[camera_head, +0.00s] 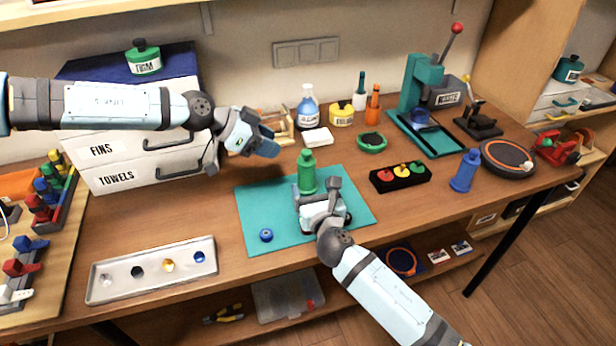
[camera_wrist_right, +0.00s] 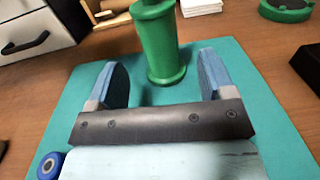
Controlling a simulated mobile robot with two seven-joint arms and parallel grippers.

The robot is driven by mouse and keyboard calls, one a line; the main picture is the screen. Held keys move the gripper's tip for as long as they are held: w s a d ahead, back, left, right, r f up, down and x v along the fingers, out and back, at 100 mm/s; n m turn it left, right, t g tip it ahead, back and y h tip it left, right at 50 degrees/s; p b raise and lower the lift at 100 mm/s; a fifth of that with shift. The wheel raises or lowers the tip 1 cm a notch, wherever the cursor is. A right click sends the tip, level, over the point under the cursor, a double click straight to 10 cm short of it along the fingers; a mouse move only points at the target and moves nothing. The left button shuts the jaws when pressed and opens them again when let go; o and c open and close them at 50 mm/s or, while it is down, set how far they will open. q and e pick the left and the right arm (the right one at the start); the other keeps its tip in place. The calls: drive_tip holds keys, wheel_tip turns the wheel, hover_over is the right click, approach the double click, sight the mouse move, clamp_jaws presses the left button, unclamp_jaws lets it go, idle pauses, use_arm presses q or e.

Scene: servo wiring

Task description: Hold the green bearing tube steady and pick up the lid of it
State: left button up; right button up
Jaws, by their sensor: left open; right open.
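The green bearing tube (camera_head: 306,174) stands upright on the teal mat (camera_head: 258,205); its top, where a lid would sit, shows only as a narrower green end in the head view. The tube also stands in the right wrist view (camera_wrist_right: 160,45), where its top is cut off. My right gripper (camera_wrist_right: 162,82) is open, its two blue fingers on the near side of the tube, one to each side of its lower part. In the head view my right gripper is just in front of the tube. My left gripper (camera_head: 268,142) is open and empty, in the air to the left of and behind the tube.
A blue ring (camera_head: 266,235) lies on the mat. A white tray (camera_head: 100,285) with small parts is at the front left. A black block with coloured knobs (camera_head: 400,177) and a blue tube (camera_head: 465,170) stand to the right. Drawers (camera_head: 140,165) stand behind my left arm.

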sight(309, 180)
drive_tip(key=shift+x, duration=2.6)
drive_tip(key=c, duration=1)
